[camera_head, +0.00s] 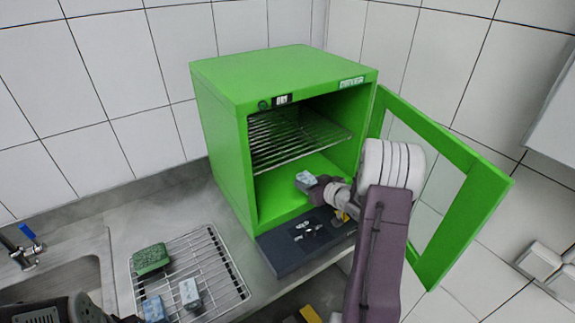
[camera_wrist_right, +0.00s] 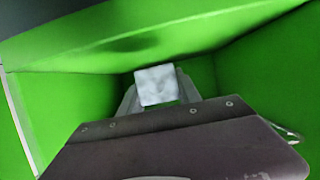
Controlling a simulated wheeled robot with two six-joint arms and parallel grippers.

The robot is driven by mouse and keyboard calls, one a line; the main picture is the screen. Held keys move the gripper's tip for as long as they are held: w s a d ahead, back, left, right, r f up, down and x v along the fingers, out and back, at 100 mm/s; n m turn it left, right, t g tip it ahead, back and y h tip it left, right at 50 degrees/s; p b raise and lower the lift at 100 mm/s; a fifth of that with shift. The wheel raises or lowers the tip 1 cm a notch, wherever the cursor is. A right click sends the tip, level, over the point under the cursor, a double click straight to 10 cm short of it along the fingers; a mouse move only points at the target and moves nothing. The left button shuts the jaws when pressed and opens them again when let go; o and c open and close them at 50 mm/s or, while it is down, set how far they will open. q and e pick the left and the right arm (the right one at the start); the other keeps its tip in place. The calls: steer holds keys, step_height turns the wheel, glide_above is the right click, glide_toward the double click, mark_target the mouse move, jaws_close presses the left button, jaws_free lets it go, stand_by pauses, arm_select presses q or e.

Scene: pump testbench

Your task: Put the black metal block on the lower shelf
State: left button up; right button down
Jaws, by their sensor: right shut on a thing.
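My right gripper (camera_head: 318,184) reaches through the open front of the green cabinet (camera_head: 222,150), below its wire shelf (camera_head: 290,140). It is shut on a small pale blue-grey block (camera_head: 306,180). The block also shows in the right wrist view (camera_wrist_right: 155,86), between the fingers, with green walls around it. The block looks light, not black; I see no clearly black metal block. The cabinet's green floor (camera_head: 282,206) lies under the gripper. I cannot tell whether the block touches it. My left gripper is not in view.
The glass door (camera_head: 468,212) stands open at the right, beside my right arm. A dark panel (camera_head: 285,258) lies before the cabinet. A sink (camera_head: 60,272) is at left.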

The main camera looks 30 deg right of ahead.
steer(key=p, duration=0.1)
glide_above(287, 176)
steer(key=shift+w+a+f, duration=0.1)
step_height(287, 176, down, 3)
steer(key=shift+r+p, duration=0.2)
steer(key=shift+p, duration=0.1)
steer(key=shift+f, duration=0.5)
steer(key=shift+f, duration=0.1)
steer(key=c, duration=0.8)
jaws_free()
steer(key=shift+c, duration=0.2)
